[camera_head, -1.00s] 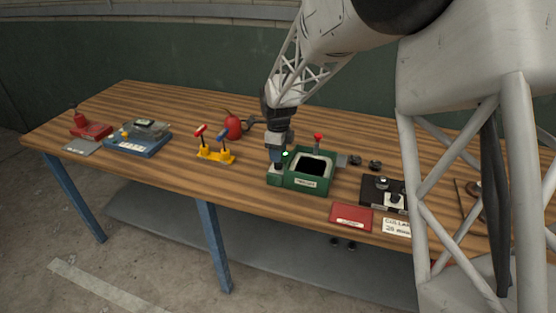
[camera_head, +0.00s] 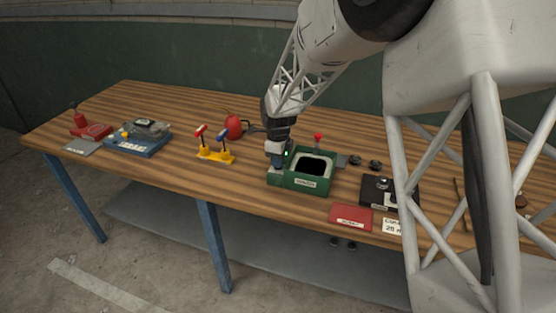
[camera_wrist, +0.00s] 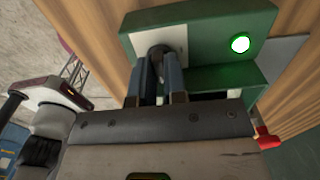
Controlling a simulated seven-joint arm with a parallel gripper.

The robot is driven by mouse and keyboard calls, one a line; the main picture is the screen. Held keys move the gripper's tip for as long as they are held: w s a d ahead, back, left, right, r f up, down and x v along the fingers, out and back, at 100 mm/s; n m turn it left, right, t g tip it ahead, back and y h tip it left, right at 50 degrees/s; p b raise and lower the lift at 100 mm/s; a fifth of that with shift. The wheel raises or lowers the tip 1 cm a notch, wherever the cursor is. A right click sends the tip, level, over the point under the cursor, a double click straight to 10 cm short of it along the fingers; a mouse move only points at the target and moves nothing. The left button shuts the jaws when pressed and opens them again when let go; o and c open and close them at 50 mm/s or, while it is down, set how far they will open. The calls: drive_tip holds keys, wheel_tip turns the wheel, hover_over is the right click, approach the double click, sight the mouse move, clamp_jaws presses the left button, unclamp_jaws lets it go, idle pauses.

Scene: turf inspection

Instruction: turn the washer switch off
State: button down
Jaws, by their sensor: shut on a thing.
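The washer (camera_head: 312,181) is a green box with a dark square opening and a white label on its front, standing on the wooden bench. In the wrist view its green housing (camera_wrist: 205,30) carries a lit green lamp (camera_wrist: 240,43) and a pale plate with a dark round switch knob (camera_wrist: 158,52). My gripper (camera_head: 276,163) is at the left end of the washer. In the wrist view my gripper's two fingers (camera_wrist: 158,75) are close together at the switch knob and shut on it. The fingers hide part of the knob, so its exact setting is unclear.
A red-knobbed lever (camera_head: 318,138) stands behind the washer. A yellow stand with red and blue handles (camera_head: 215,156) is to the left, with a red oil can (camera_head: 232,126) behind it. A red box (camera_head: 351,217) and a black device (camera_head: 390,190) are to the right.

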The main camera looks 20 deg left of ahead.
drive_tip(key=shift+n, duration=0.3)
drive_tip(key=n, duration=0.8)
drive_tip(key=shift+n, duration=0.3)
drive_tip(key=n, duration=0.4)
drive_tip(key=shift+n, duration=2.4)
drive_tip(key=c, duration=1.2)
unclamp_jaws()
drive_tip(key=shift+o, duration=0.2)
